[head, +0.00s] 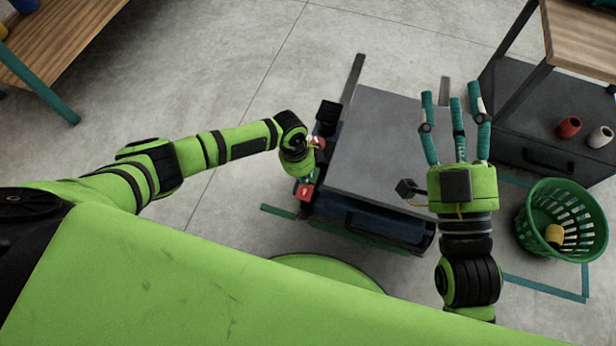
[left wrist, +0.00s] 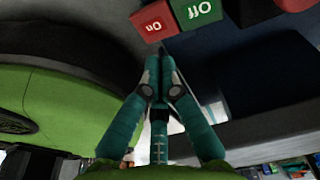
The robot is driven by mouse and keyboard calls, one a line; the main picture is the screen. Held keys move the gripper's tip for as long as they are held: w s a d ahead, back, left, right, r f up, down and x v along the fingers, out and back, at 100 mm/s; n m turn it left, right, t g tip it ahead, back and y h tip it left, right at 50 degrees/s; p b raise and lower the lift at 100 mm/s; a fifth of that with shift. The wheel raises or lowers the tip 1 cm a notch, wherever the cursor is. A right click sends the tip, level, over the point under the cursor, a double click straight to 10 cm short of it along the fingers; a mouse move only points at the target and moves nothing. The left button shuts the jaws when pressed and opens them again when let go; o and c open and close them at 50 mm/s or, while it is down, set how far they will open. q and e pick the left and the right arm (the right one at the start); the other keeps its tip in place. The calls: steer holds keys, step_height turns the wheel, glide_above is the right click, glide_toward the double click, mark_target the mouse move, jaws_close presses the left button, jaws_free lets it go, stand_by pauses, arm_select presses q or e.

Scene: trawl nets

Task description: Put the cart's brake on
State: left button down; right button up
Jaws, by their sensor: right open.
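The cart has a grey top (head: 385,140) and a dark blue body, and stands in front of me. At its left side is a red pedal (head: 305,191). In the left wrist view the red pedal (left wrist: 158,20) reads "On", and a green pedal (left wrist: 197,12) beside it reads "Off". My left gripper (left wrist: 158,65) points down at the cart's left side. Its fingers are drawn together, with nothing seen between them, and the tips appear close to the red pedal; I cannot tell if they touch. My right gripper (head: 455,100) is open and empty over the cart's right part.
A green basket (head: 578,245) with a yellow item inside stands at the right, within teal floor tape. A dark shelf unit (head: 520,120) holding a red and a white cup stands behind it. A wooden bench (head: 60,40) is at upper left. The floor left of the cart is clear.

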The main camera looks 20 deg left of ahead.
steer(key=f, duration=0.1)
steer(key=w+f+g+h, duration=0.1)
steer(key=f, duration=0.1)
steer(key=d+f+g+h, duration=0.1)
steer(key=shift+w+f+m+p, duration=0.15)
steer(key=shift+f+m+p, duration=0.05)
steer(key=shift+m+p, duration=0.15)
stand_by(0.5)
